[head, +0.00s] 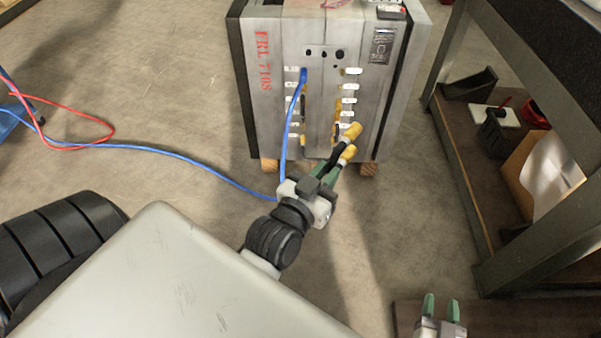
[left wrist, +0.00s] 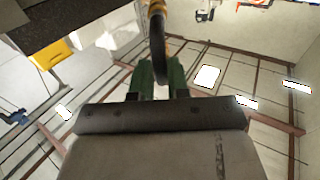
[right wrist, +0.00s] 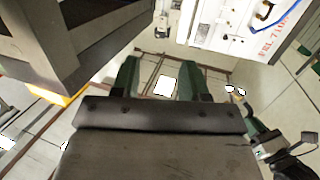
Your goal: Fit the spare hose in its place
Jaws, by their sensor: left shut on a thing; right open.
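The grey mould base (head: 330,45), marked FRL 710S, stands ahead on wooden blocks. Its face has two columns of white-labelled ports with brass fittings and some short dark hoses. My left gripper (head: 328,172) is shut on the spare hose (head: 338,148), a short black hose with yellow ends pointing up and right towards the lower right ports. The hose also shows curving up between the fingers in the left wrist view (left wrist: 157,45). Whether its ends touch the mould base cannot be told. My right gripper (head: 441,306) is open and empty at the lower right.
A blue hose (head: 291,110) runs from the upper left port down behind my left gripper and off to the left. A red hose (head: 95,120) lies at the far left. A dark workbench (head: 463,170) with a lower shelf stands on the right.

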